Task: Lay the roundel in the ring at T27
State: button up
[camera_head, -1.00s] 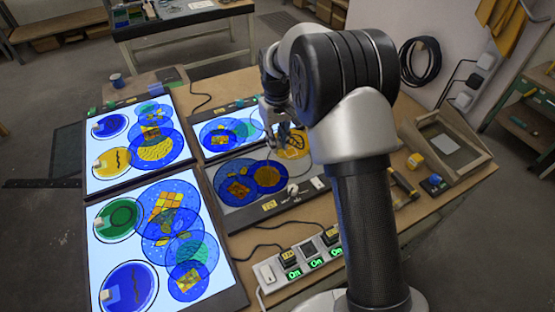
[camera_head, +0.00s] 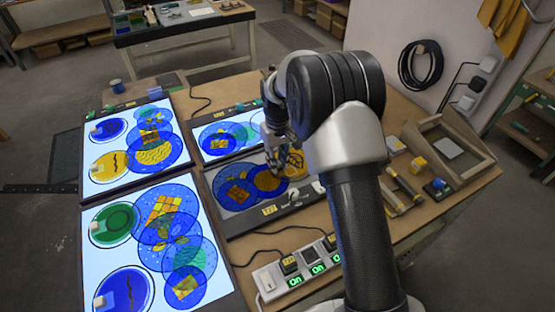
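My gripper (camera_head: 274,158) is small and partly hidden by my own arm. Its fingers point down over the unlit dark panel (camera_head: 228,222) in the middle of the table. An amber roundel with dark lines (camera_head: 293,161) shows just right of the fingertips, close to the panel's right end. I cannot tell whether the fingers grip it.
Lit panels with coloured discs stand at the left (camera_head: 131,146), front left (camera_head: 153,245) and behind the dark panel (camera_head: 230,132). A power strip (camera_head: 290,276) with green lights lies in front. A wooden frame (camera_head: 450,145) and tools are at the right.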

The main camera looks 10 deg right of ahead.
jog(key=o, duration=0.4)
jog(key=shift+r, duration=0.15)
jog(key=s+d+r+p, duration=0.1)
jog(key=s+r+p, duration=0.1)
jog(key=r, duration=0.8)
jog(key=s+r+p, duration=0.2)
jog(key=r, duration=0.7)
jog(key=s+d+r+m+t, duration=0.2)
jog(key=s+r, duration=0.6)
jog(key=s, duration=0.3)
jog(key=s+t, duration=0.1)
jog(key=s, duration=0.5)
jog(key=s+d+f+m, duration=0.1)
jog(key=s, duration=0.6)
jog(key=s+t, duration=0.1)
jog(key=s, duration=0.6)
jog(key=shift+d+f+m+t, duration=0.15)
jog(key=shift+d+m+t, duration=0.15)
